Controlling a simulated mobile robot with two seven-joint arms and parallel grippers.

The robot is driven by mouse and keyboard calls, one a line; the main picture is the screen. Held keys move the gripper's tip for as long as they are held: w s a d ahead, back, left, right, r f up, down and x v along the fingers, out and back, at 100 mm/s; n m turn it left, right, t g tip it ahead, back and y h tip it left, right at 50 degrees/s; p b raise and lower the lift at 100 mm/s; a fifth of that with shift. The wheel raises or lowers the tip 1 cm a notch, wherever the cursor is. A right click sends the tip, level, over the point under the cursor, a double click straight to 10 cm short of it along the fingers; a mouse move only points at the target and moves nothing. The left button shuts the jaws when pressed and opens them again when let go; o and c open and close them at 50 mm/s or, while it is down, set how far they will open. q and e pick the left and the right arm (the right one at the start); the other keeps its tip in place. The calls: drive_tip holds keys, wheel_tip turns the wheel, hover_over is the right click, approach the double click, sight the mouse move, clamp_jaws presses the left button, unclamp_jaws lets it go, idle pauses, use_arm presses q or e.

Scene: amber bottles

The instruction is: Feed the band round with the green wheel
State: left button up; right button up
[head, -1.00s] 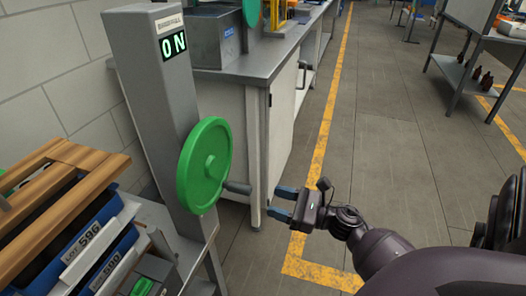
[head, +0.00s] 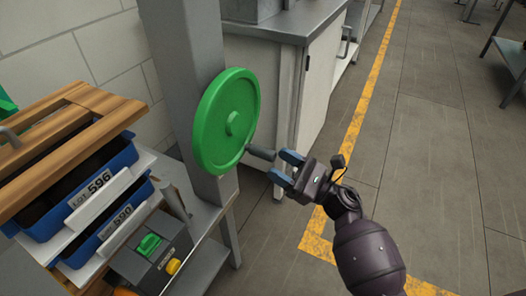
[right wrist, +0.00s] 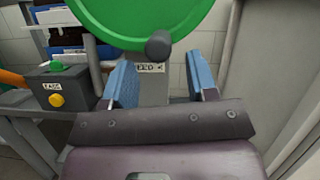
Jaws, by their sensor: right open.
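The green wheel (head: 226,122) is mounted upright on the grey column (head: 172,60). Its dark crank handle (head: 262,153) sticks out from its lower right rim. My right gripper (head: 283,167) is open, its blue fingertips just right of the handle's end. In the right wrist view the handle (right wrist: 158,45) shows end-on, ahead of and between the two blue fingers (right wrist: 165,85), with the green wheel (right wrist: 150,14) behind it. Nothing is held. I do not see the band. My left gripper is not in view.
A small grey box (head: 152,262) with green and yellow buttons stands below the wheel. Blue trays (head: 85,205) labelled 596 and 590 sit at left under a wooden slatted top (head: 62,150). A white cabinet (head: 290,75) stands behind.

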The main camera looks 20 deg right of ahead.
sight(249, 145)
drive_tip(key=shift+x, duration=2.85)
clamp_jaws()
